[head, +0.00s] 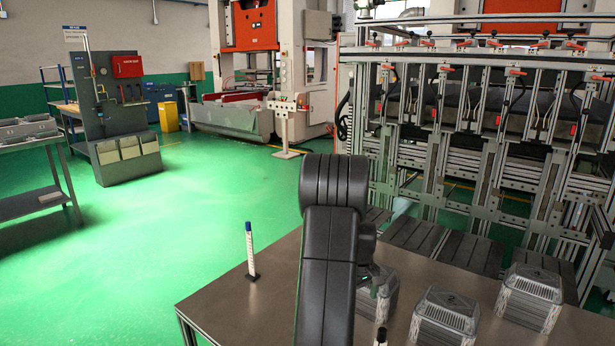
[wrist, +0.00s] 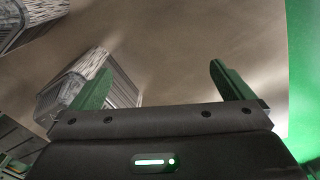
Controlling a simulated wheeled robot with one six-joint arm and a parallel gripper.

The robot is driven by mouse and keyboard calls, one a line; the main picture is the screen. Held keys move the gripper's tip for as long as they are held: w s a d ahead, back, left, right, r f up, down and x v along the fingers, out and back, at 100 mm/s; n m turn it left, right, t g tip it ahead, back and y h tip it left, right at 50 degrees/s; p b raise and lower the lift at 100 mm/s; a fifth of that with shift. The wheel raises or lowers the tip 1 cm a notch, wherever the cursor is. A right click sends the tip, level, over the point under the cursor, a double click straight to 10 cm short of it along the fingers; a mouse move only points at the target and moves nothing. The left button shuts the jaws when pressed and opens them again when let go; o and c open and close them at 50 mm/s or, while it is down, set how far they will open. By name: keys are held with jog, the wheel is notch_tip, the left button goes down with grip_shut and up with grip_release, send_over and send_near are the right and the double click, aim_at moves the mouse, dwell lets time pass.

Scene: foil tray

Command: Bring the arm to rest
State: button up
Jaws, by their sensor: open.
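In the head view my dark arm rises over the table and hides most of the gripper. Foil tray stacks stand on the table: one (head: 390,291) just right of the arm, one (head: 446,318) further right and one (head: 531,297) at the far right.
The brown table (head: 240,300) has bare surface left of the arm. A white marker-like post with a blue top (head: 250,252) stands near its left edge. A metal frame machine (head: 480,130) stands behind the table. Green floor (head: 150,240) is open to the left.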

jog(key=s+a+f+m+b, duration=0.1)
jog(key=a+f+m+b, duration=0.1)
jog(key=a+f+b, duration=0.2)
jog(key=s+a+f+m+b, duration=0.2)
jog(key=a+b, duration=0.3)
jog(key=a, duration=0.3)
jog(key=shift+s+f+m, duration=0.2)
jog(key=shift+f+m, duration=0.2)
jog(key=shift+f, duration=0.5)
jog(key=shift+s, duration=0.1)
